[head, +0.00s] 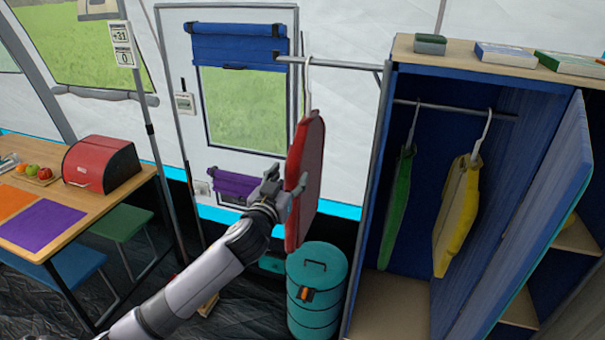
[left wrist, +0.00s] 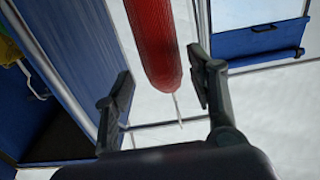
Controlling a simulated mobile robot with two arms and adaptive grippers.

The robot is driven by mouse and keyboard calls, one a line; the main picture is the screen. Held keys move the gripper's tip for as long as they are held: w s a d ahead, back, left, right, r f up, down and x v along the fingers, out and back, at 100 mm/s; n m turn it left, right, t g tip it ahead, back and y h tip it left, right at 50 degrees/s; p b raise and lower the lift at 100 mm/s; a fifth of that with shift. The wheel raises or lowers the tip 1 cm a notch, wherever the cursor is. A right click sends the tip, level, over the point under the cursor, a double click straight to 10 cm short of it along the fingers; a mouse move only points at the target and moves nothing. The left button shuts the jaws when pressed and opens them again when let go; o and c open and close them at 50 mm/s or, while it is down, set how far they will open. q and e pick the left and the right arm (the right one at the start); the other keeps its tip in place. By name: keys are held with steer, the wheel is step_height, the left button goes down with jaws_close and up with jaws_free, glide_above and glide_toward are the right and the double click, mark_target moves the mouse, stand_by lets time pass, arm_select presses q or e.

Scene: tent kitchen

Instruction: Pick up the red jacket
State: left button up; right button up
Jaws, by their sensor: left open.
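The red jacket (head: 306,180) hangs on a hanger from a rod that sticks out from the wardrobe's left side, in the head view. My left gripper (head: 279,187) is at the jacket's left edge, around its lower middle. In the left wrist view the jacket (left wrist: 155,45) hangs between the two open fingers of the left gripper (left wrist: 160,92), with clear gaps on both sides. A thin pale piece, perhaps the hanger, shows beyond the jacket's end there. My right gripper is not in view.
The blue wardrobe (head: 367,190) stands open at right, with a green garment (head: 397,205) and a yellow garment (head: 456,215) inside. A teal canister (head: 317,285) stands below the jacket. A table (head: 95,215) with a red box (head: 102,164) is at left.

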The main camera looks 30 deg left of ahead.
mark_target(287, 172)
arm_select(q)
steer(key=w, duration=0.1)
steer(key=w+a, duration=0.1)
steer(key=w, duration=0.1)
steer(key=shift+w+a+f+p, duration=0.1)
steer(key=shift+a+f+p, duration=0.05)
steer(key=shift+a+p, duration=0.2)
steer(key=shift+w+r, duration=0.1)
steer(key=shift+r, duration=0.2)
steer(key=p+x, duration=0.1)
steer(key=x, duration=0.1)
steer(key=p+x, duration=0.1)
steer(key=x, duration=0.1)
steer(key=shift+w+d+r, duration=0.1)
steer(key=shift+w+r, duration=0.1)
steer(key=shift+w, duration=0.5)
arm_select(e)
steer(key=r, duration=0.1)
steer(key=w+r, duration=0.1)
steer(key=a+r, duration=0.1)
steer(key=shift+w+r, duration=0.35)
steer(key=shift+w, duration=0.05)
arm_select(q)
steer(key=shift+s, duration=0.1)
steer(key=shift+c, duration=0.4)
jaws_close()
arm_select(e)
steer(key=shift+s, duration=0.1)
